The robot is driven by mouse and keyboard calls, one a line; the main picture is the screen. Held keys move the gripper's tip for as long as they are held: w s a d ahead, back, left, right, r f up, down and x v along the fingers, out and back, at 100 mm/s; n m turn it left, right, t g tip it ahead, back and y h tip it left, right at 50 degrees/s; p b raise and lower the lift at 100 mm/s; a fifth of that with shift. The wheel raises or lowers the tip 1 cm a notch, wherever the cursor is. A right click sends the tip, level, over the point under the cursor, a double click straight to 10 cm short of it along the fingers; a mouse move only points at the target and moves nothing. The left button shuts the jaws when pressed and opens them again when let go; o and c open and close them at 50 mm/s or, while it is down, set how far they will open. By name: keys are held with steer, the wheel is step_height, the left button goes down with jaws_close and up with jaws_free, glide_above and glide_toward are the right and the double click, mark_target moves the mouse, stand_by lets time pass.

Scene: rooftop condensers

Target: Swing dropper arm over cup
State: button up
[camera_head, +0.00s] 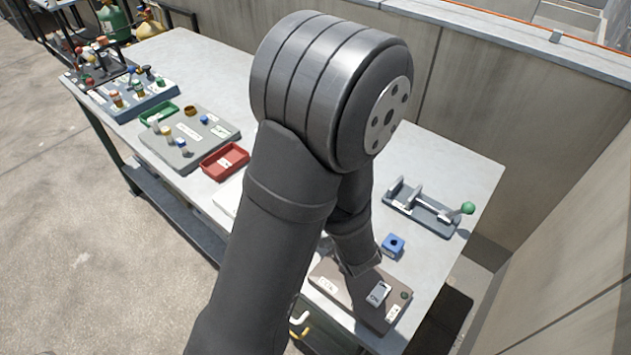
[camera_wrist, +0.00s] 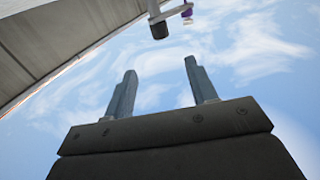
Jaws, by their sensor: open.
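In the wrist view my gripper (camera_wrist: 160,65) is open, with two dark fingers wide apart and only sky between them. Beyond the fingers, at the top edge, a pale bar (camera_wrist: 174,12) carries a dark cylinder (camera_wrist: 159,29) at its left end and a small purple piece (camera_wrist: 187,13) at its right. It is cut off by the frame, and I cannot tell whether it is the dropper arm. It is apart from the fingers. In the head view my arm hides my gripper and part of the bench. I cannot pick out the cup for sure.
The bench (camera_head: 460,165) holds a red tray (camera_head: 224,161), a green tray (camera_head: 159,113), a grey board (camera_head: 190,151) with small pieces, a clamp-like fixture (camera_head: 425,212) with a green knob, a blue block (camera_head: 393,245) and a labelled plate (camera_head: 345,300). A wall (camera_head: 500,90) runs behind.

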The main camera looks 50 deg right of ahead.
steer(key=shift+s+a, duration=0.3)
steer(key=shift+s, duration=0.25)
